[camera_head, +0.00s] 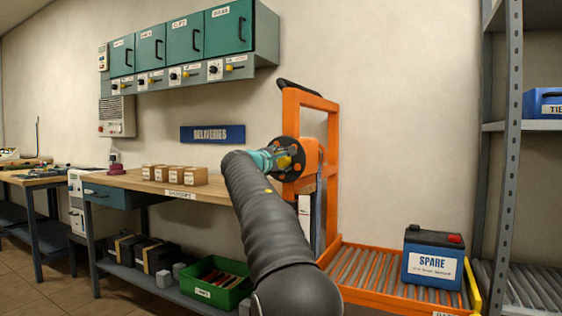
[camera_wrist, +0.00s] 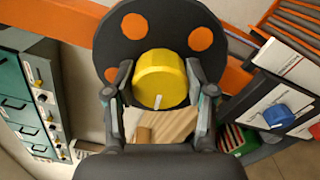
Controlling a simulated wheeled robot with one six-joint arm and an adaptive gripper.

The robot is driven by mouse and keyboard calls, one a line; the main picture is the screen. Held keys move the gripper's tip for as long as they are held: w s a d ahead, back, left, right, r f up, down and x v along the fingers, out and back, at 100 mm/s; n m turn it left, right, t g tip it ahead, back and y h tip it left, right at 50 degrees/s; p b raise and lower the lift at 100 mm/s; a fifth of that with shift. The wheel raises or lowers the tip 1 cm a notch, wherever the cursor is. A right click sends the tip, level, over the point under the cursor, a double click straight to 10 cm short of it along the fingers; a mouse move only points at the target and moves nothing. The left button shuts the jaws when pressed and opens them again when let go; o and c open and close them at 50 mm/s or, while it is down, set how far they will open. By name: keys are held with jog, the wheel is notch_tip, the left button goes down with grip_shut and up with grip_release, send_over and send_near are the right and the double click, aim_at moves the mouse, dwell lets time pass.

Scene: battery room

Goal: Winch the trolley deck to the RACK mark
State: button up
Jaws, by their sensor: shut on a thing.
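The trolley has an orange upright frame (camera_head: 291,112) and a low orange roller deck (camera_head: 340,262). A dark blue battery marked SPARE (camera_head: 432,258), with a red terminal cap, stands on the deck's right part. On the frame is a dark winch disc with orange spots; it fills the top of the wrist view (camera_wrist: 118,52). My gripper (camera_head: 284,160) is shut on the yellow knob (camera_wrist: 160,76) of this disc, one finger on each side. A RACK mark is not readable in either view.
A grey rack (camera_head: 509,150) with roller shelves stands at right, a blue box on its upper shelf. A wooden workbench (camera_head: 135,182) with small boxes stands left of the trolley, a green crate (camera_head: 215,283) beneath. Teal cabinets (camera_head: 188,40) hang on the wall.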

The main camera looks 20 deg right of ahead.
jog(key=o, duration=1.2)
jog(key=shift+c, duration=0.2)
jog(key=shift+s+a, duration=0.1)
jog(key=v, duration=1.1)
jog(key=shift+s+a, duration=0.25)
jog(key=shift+s, duration=0.05)
